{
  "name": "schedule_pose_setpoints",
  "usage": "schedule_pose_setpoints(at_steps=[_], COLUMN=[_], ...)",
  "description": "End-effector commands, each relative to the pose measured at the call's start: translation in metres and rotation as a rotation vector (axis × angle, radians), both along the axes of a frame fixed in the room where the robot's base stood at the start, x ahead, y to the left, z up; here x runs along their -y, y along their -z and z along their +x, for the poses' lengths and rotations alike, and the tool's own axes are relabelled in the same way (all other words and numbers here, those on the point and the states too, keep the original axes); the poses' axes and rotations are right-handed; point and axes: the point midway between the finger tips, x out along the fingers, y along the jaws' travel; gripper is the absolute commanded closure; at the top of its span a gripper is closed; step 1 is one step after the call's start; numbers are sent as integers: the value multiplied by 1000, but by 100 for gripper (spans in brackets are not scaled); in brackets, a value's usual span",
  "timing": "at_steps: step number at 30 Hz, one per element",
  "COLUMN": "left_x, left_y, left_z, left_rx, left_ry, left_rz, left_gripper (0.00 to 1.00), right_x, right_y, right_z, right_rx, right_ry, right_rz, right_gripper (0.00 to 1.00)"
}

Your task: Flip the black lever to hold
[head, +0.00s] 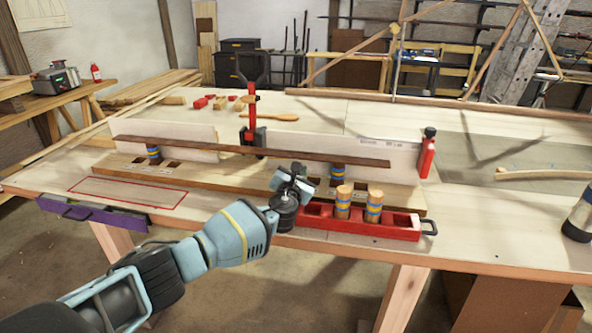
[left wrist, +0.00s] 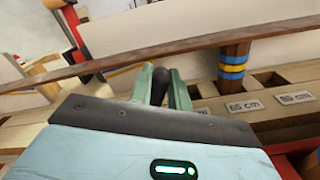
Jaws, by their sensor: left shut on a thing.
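A black lever shows in the left wrist view as a dark rounded knob (left wrist: 160,77) between the fingers of my left gripper (left wrist: 161,92). The gripper is shut on it. Its lower part and base are hidden by the gripper. In the head view my left gripper (head: 297,178) is at the front edge of the slotted wooden board (head: 220,182), just in front of the long brown lath (head: 230,149). The lath runs across the board beside banded pegs (head: 338,174). My right gripper is not in view.
A red tray (head: 393,226) with banded pegs (head: 374,206) sits right of my gripper. A red post clamp (head: 252,117) stands behind the lath. The red-outlined area (head: 128,192) is clear.

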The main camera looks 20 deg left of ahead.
Motion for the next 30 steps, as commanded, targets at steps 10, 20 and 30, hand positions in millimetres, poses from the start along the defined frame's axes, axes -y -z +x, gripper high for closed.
schedule_pose_setpoints(at_steps=[10,20,30], left_x=[1,1,3], left_y=[1,1,-2], left_z=[0,0,-10], left_rx=[-3,-2,0], left_ry=[1,0,1], left_rz=[11,8,7], left_gripper=[100,60,60], right_x=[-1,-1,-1], right_y=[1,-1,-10], right_z=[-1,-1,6], right_rx=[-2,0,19], right_ry=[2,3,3], right_rz=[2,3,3], right_gripper=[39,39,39])
